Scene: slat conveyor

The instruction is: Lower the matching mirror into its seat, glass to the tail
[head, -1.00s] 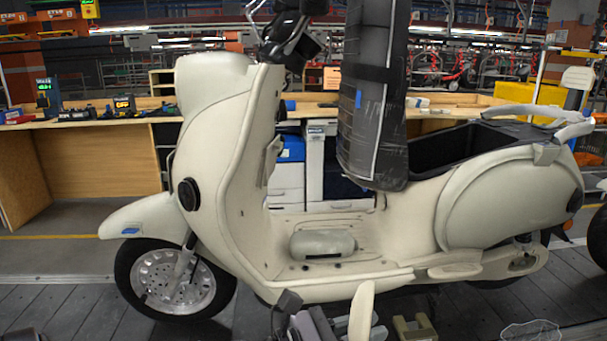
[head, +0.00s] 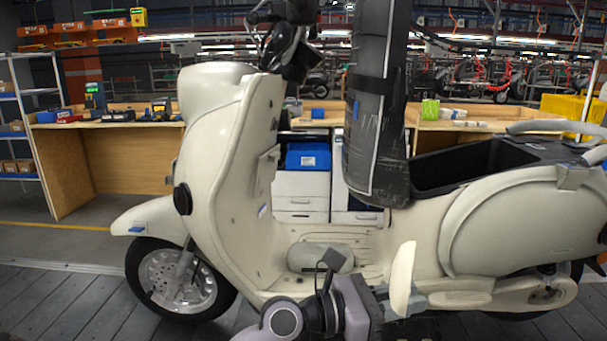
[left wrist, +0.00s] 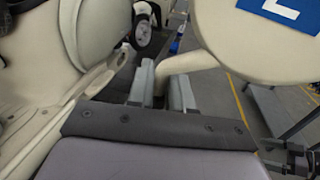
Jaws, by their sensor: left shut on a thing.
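A cream mirror (head: 402,278) stands upright in front of the scooter's lower body in the head view. In the left wrist view the mirror head (left wrist: 250,55) fills the upper right, with a blue label bearing a white mark partly cut off. My left gripper (left wrist: 162,85) is shut on the mirror's cream stem, its grey fingers on either side. The cream scooter (head: 225,160) faces left, its tail to the right. Its dark handlebar (head: 288,45) is cut off by the top edge. I cannot make out the mirror's seat or the glass. My right gripper is not in view.
A tall dark wrapped seat-like part (head: 375,110) stands over the scooter's middle. A wooden bench (head: 115,160) with tools is behind. Dark conveyor slats (head: 65,310) lie below. Blue (head: 308,156) and yellow (head: 575,108) bins stand behind the scooter.

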